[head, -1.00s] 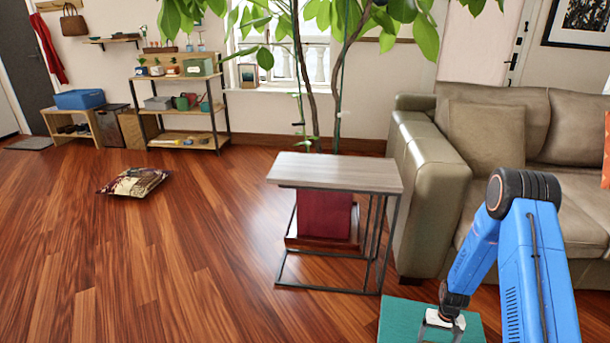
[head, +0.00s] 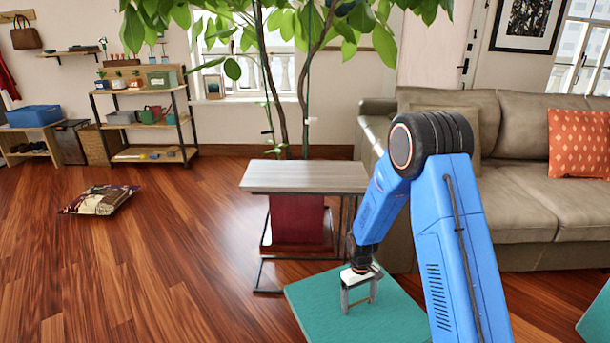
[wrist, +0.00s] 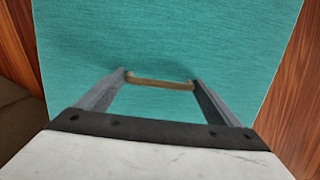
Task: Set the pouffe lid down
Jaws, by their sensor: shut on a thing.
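The pouffe lid (head: 315,300) is a flat teal fabric panel low in the front middle of the head view, just in front of the side table. It also fills most of the wrist view (wrist: 230,40). A brass-coloured bar handle (wrist: 160,84) stands on its top. My gripper (head: 358,306) is over the lid. In the wrist view its two fingers (wrist: 160,80) are at the handle's two ends, shut on it. The lid looks about level; whether its underside touches anything is hidden. Another teal top (head: 597,322) shows partly at the right edge.
A side table (head: 305,177) with a thin metal frame stands behind the lid, before a potted tree. A beige sofa (head: 515,195) is at the right. A patterned cushion (head: 100,199) lies on the wood floor at the left. The floor at front left is clear.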

